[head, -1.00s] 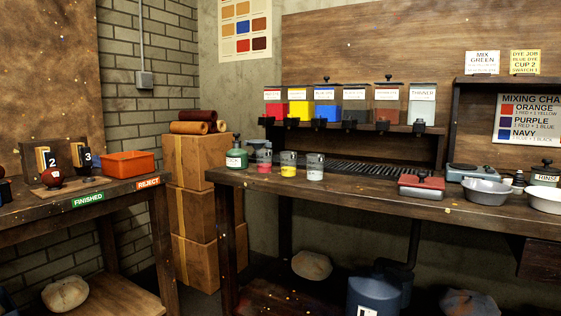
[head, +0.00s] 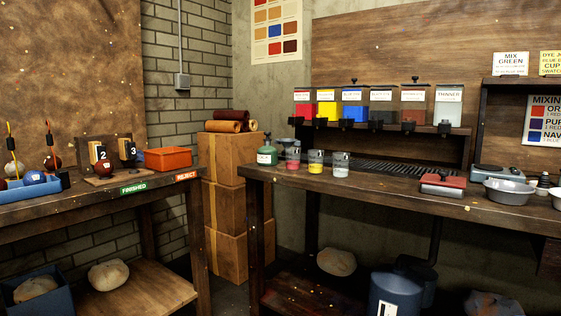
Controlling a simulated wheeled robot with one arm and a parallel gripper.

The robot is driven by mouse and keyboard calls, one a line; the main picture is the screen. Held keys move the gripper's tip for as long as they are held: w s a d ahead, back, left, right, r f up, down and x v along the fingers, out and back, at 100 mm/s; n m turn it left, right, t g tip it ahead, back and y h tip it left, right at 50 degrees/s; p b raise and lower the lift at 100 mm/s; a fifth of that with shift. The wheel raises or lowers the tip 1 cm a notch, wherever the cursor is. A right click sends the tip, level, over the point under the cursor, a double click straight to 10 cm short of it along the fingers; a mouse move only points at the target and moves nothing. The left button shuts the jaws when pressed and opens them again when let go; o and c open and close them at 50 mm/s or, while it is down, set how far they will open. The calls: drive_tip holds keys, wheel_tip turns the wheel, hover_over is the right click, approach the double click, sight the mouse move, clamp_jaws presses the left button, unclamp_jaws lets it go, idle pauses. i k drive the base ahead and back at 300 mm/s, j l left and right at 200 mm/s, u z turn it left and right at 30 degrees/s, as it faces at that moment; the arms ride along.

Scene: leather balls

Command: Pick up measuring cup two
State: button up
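Three clear measuring cups stand upright in a row on the left part of the dye bench. The left cup (head: 292,156) has red in its bottom and the middle cup (head: 316,160) has yellow. The right cup (head: 341,165) looks clear or whitish. Their markings are too small to read, so I cannot tell which is cup two. My gripper is out of view.
A green bottle (head: 267,152) stands left of the cups. Dye dispensers (head: 352,105) line the shelf behind. The dye bench (head: 400,187) has bare room right of the cups, up to a red-topped device (head: 442,184). Cardboard boxes (head: 227,190) fill the gap between benches.

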sight(316, 157)
drive_tip(key=z, duration=1.25)
drive_tip(key=k+j+z, duration=0.1)
drive_tip(key=j+z, duration=0.25)
drive_tip(key=j, duration=0.6)
